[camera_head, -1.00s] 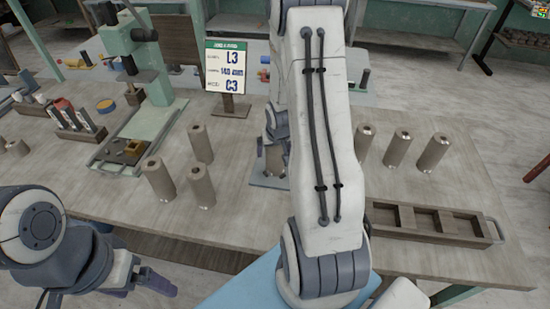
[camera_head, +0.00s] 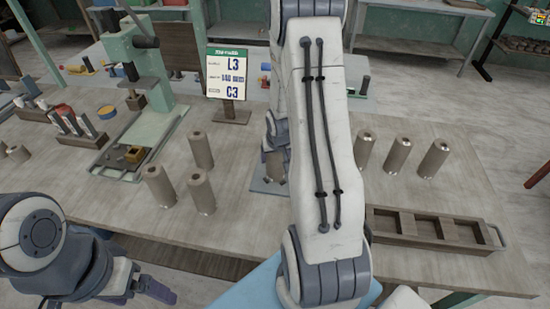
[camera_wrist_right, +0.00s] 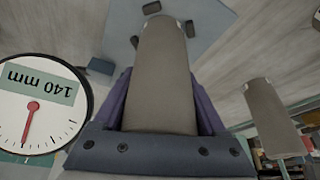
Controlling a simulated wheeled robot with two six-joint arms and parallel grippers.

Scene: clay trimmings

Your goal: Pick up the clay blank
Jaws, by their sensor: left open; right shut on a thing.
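In the right wrist view, my right gripper (camera_wrist_right: 160,125) is shut on a grey-brown cylindrical clay blank (camera_wrist_right: 166,70). The blank's far end is over or near a blue-grey plate with dark pads (camera_wrist_right: 195,20); whether they touch is unclear. My left gripper (camera_head: 158,291) is open and empty in front of the table's near edge.
A brown tray with three compartments (camera_head: 430,243) lies at the table's right front. A green press (camera_head: 145,75) stands at the back left. A sign (camera_head: 227,75) reading L3 and C3 stands behind the plate. A dial marked 140 mm (camera_wrist_right: 40,105) shows in the wrist view.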

